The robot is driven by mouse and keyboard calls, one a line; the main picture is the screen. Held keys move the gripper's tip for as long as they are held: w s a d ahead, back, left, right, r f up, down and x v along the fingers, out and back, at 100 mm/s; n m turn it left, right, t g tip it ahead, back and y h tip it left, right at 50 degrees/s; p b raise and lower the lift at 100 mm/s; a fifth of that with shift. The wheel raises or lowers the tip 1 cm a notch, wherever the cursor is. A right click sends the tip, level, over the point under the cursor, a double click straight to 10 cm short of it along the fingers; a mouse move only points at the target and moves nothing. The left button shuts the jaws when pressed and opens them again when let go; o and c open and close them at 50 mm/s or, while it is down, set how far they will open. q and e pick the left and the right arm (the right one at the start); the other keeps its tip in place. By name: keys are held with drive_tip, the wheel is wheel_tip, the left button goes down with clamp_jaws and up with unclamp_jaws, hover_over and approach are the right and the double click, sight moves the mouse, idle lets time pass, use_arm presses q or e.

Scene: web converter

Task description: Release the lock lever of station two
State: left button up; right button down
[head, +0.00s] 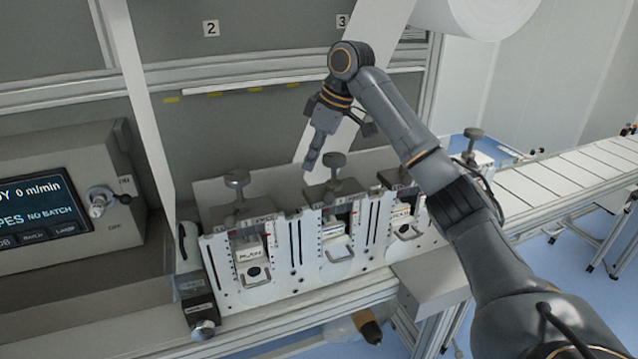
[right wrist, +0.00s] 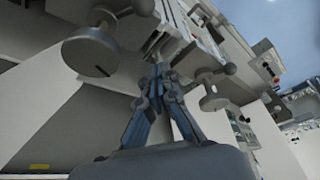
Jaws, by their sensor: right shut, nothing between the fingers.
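A row of white cassette stations stands on the machine bench, each with a grey clamp and a round-topped lever. In the head view the left lever (head: 237,181), the middle lever (head: 334,162) and the right lever (head: 473,136) stand upright. My right gripper (head: 311,160) is shut and empty, pointing down just left of the middle lever's top; contact is not clear. My left gripper is out of view.
Wall signs read 2 (head: 211,28) and 3 (head: 342,20). A control box with a screen (head: 40,205) and a knob stands at the left. White web strips hang behind and beside the stations. A conveyor (head: 570,180) extends right. My right arm covers part of the right station.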

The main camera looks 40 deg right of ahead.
sight(331, 191)
drive_tip(key=f+p, duration=0.1)
drive_tip(key=f, duration=0.1)
drive_tip(key=f+p, duration=0.1)
drive_tip(key=f, duration=0.1)
drive_tip(key=f+p, duration=0.1)
drive_tip(key=f, duration=0.1)
drive_tip(key=shift+s+d+f+p, duration=0.2)
drive_tip(key=shift+s+d+p, duration=0.1)
drive_tip(key=shift+p, duration=0.1)
drive_tip(key=shift+s+d+f, duration=0.15)
drive_tip(key=shift+s+d, duration=0.25)
drive_tip(key=shift+s, duration=0.15)
drive_tip(key=shift+w+a, duration=0.15)
drive_tip(key=shift+w, duration=0.05)
